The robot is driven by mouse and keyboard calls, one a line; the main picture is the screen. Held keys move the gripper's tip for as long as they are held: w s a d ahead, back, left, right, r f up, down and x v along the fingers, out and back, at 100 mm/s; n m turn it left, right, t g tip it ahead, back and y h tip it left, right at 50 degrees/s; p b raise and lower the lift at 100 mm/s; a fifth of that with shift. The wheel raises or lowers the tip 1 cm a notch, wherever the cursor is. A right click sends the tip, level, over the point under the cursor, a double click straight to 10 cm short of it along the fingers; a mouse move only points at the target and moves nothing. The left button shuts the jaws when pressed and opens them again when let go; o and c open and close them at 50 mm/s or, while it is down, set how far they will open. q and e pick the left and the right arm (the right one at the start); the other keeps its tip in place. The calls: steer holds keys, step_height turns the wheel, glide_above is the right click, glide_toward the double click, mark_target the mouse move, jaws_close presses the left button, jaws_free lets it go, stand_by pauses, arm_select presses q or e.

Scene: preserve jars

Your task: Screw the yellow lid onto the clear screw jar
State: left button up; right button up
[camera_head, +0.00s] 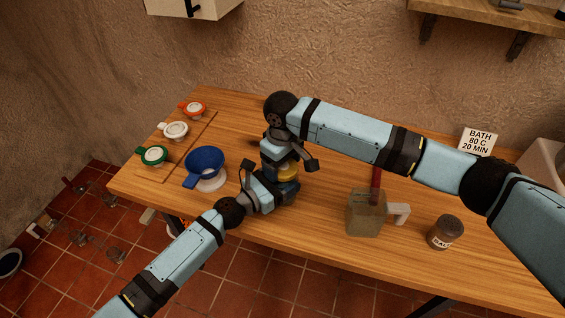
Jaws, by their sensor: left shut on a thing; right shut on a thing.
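The yellow lid (288,173) shows as a small yellow patch between my two grippers, left of the table's middle. My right gripper (288,163) comes down over it from above and is shut on it. My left gripper (287,190) reaches in from the lower left, just below the lid, and is shut on the clear screw jar. The jar is almost wholly hidden by the grippers. I cannot tell whether the lid sits level on its rim or how the threads meet.
A blue funnel-like piece (205,160) stands left of the grippers. Orange (192,108), white (175,130) and green (153,155) clamp-like items line the left end. A square jug (365,214), a brown labelled jar (445,232) and a sign (477,142) stand right. The wooden table's (310,245) front is clear.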

steer(key=shift+f, duration=0.4)
arm_select(q)
steer(key=shift+s+d+r, duration=0.1)
steer(key=shift+d+r, duration=0.05)
steer(key=shift+r, duration=0.1)
arm_select(e)
steer(key=shift+s+d+f, duration=0.1)
steer(key=shift+d+f, duration=0.05)
steer(key=shift+f, duration=0.4)
steer(key=o, duration=0.6)
arm_select(q)
steer(key=c, duration=0.5)
arm_select(e)
steer(key=shift+c, duration=0.2)
arm_select(q)
steer(key=shift+o, duration=0.2)
arm_select(e)
steer(key=shift+o, duration=1.2)
arm_select(q)
steer(key=shift+f, duration=0.15)
arm_select(e)
step_height(320, 180, up, 7)
steer(key=n, duration=1.1)
steer(key=shift+r, duration=0.2)
steer(key=shift+r+n, duration=0.35)
steer(key=shift+n, duration=0.35)
steer(key=shift+r+n, duration=0.3)
steer(key=shift+n, duration=0.4)
